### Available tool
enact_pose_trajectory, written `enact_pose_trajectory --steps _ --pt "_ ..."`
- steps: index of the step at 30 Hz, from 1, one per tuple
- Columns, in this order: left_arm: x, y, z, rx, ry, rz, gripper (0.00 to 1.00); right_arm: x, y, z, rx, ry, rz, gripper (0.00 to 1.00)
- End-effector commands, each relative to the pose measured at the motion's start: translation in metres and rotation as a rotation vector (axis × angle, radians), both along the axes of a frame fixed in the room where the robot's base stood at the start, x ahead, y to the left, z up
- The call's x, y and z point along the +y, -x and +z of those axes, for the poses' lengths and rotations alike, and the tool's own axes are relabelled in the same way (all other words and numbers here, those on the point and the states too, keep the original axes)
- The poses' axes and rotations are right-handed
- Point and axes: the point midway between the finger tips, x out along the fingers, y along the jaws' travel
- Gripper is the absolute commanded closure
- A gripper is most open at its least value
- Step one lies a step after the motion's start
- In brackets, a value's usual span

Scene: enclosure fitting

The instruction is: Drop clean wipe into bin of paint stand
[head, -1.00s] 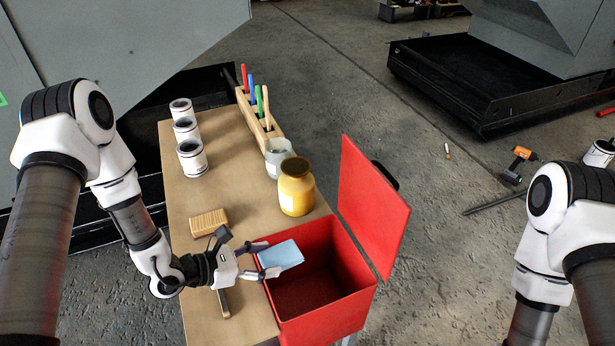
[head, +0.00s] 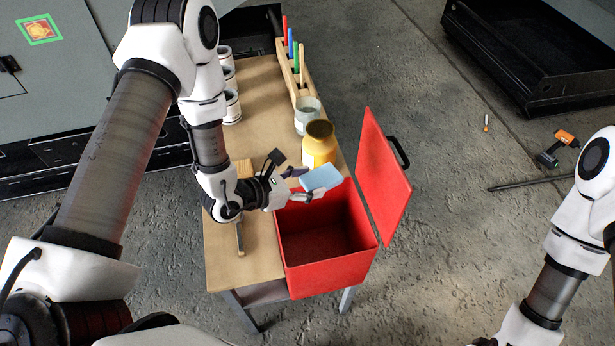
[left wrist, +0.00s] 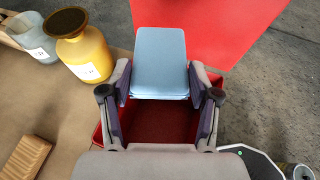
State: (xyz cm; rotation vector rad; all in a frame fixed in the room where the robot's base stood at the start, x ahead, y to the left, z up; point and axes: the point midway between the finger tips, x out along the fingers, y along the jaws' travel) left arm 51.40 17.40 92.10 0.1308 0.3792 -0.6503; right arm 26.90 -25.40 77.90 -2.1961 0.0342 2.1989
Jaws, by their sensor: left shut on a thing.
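The clean wipe is a light blue pad (head: 320,177). It also shows in the left wrist view (left wrist: 160,62), between the fingers. My left gripper (head: 302,183) is shut on the wipe and holds it over the back left part of the bin's opening. The bin (head: 330,272) is a red box with its red lid (head: 380,180) standing open on the right. It is fixed at the right side of the wooden-topped paint stand (head: 225,255). The bin's dark red floor shows below the wipe in the left wrist view (left wrist: 160,122). My right gripper is out of view.
A yellow jar (head: 319,150) stands just behind the wipe, with a glass jar (head: 307,115) beyond it. A rack of coloured-handled tools (head: 296,75), several white cans (head: 232,107) and a wooden block (head: 245,168) are on the stand. A drill (head: 558,148) lies on the floor.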

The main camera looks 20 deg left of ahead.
Motion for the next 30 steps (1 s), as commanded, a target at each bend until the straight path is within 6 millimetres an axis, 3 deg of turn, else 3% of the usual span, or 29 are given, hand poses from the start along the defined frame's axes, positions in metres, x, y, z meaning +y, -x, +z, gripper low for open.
enact_pose_trajectory --steps 5,6,8,9,20,30 --pt "0.0 0.0 0.0 0.0 0.0 0.0 0.63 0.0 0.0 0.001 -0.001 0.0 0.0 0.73" --pt "0.0 0.0 0.0 0.0 0.0 0.0 0.35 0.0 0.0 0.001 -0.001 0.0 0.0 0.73" --pt "0.0 0.0 0.0 0.0 0.0 0.0 0.14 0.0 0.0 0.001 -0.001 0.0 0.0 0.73" --pt "0.0 0.0 0.0 0.0 0.0 0.0 0.09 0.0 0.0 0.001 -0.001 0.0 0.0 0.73" --pt "0.003 0.002 0.001 0.001 0.0 0.003 0.09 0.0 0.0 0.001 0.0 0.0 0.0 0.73" --pt "0.039 0.047 0.026 0.002 0.007 0.009 0.09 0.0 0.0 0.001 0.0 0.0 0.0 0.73"
